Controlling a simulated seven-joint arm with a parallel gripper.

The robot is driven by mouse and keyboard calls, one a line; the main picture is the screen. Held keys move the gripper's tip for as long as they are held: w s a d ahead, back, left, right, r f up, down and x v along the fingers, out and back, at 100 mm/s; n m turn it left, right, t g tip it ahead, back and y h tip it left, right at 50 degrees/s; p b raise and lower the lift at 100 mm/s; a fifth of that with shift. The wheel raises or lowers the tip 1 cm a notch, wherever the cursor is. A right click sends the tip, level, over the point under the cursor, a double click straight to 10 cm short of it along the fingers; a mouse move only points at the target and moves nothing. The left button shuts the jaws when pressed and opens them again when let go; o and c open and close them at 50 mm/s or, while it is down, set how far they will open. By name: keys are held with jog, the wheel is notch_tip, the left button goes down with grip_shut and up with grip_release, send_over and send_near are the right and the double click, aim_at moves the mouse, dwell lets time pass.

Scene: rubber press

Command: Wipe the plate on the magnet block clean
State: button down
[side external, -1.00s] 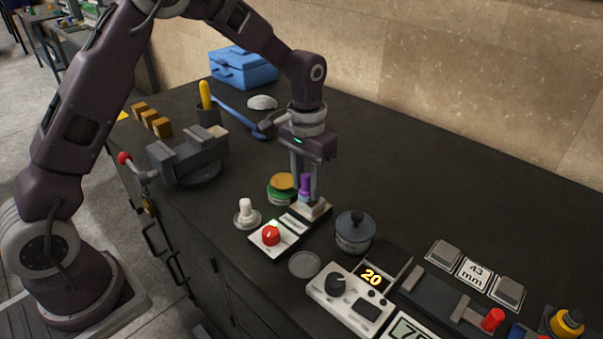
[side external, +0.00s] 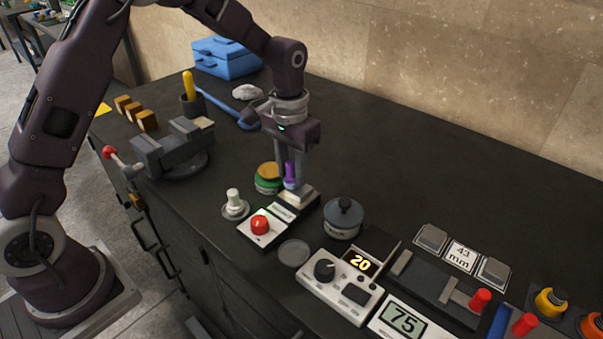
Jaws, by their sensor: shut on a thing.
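My gripper (side external: 290,184) points down in the side external view and is shut on a purple-handled tool (side external: 290,172). The tool's lower end is at a small pale block (side external: 300,194) on the far end of the magnet block. I cannot tell whether it touches the plate. The magnet block (side external: 259,239) is a low, dark-and-white unit with a red knob (side external: 260,225) at its near end. A small light plate (side external: 282,211) shows on it between the knob and my gripper. Any dirt on the plate is too small to make out.
Close by stand a white-knobbed piece (side external: 234,204), green and yellow round tins (side external: 267,178), a lidded grey pot (side external: 343,219) and a grey disc (side external: 293,253). A vise (side external: 175,150) is at left. A control box (side external: 340,285) is in front. The table behind the pot is clear.

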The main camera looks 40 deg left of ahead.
jog(key=shift+a, duration=0.65)
jog(key=shift+d+r, duration=0.1)
jog(key=shift+r, duration=4)
jog(key=shift+s, duration=0.1)
